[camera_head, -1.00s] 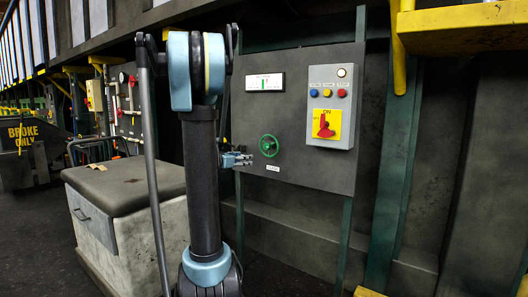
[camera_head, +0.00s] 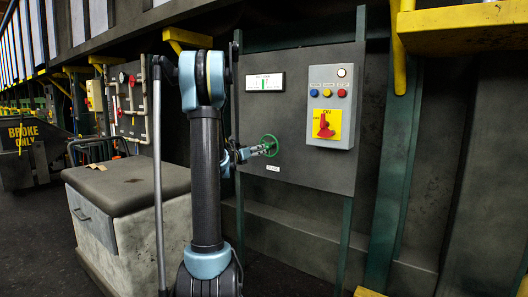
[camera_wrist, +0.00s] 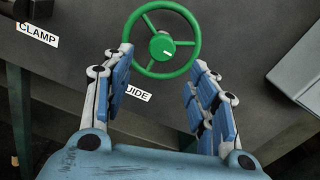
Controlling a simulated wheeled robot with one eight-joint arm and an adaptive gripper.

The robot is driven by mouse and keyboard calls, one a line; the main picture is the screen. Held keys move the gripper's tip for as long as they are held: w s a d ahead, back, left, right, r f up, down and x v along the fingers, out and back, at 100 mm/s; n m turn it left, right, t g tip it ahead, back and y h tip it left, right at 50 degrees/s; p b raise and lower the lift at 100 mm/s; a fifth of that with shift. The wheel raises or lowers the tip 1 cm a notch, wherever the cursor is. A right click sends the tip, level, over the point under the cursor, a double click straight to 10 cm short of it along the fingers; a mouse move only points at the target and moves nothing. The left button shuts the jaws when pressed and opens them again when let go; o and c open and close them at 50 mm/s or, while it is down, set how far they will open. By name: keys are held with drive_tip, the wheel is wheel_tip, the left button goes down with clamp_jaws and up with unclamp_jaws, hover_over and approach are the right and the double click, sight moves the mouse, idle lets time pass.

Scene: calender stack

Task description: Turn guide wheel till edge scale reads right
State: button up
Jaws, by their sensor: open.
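The green guide wheel (camera_head: 269,145) is mounted on the dark panel; in the wrist view the wheel (camera_wrist: 161,40) shows three spokes and a hub with a white mark. My gripper (camera_head: 262,150) is at the wheel's left side in the head view. In the wrist view my gripper (camera_wrist: 163,70) is open, its fingers apart on either side of the wheel's lower part. Contact with the rim cannot be told. The edge scale (camera_head: 265,82) is a white strip above the wheel, with green and red marks too small to read. A partly hidden "GUIDE" label (camera_wrist: 137,92) sits below the wheel.
A grey box (camera_head: 330,105) with blue, yellow and red buttons and a red switch (camera_head: 324,124) on a yellow plate is right of the wheel. A "CLAMP" label (camera_wrist: 38,33) is at upper left in the wrist view. A padded cabinet (camera_head: 125,180) stands left of my arm.

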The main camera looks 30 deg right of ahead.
sight(266, 148)
drive_tip(key=x, duration=0.8)
drive_tip(key=shift+c, duration=0.3)
drive_tip(key=c, duration=1)
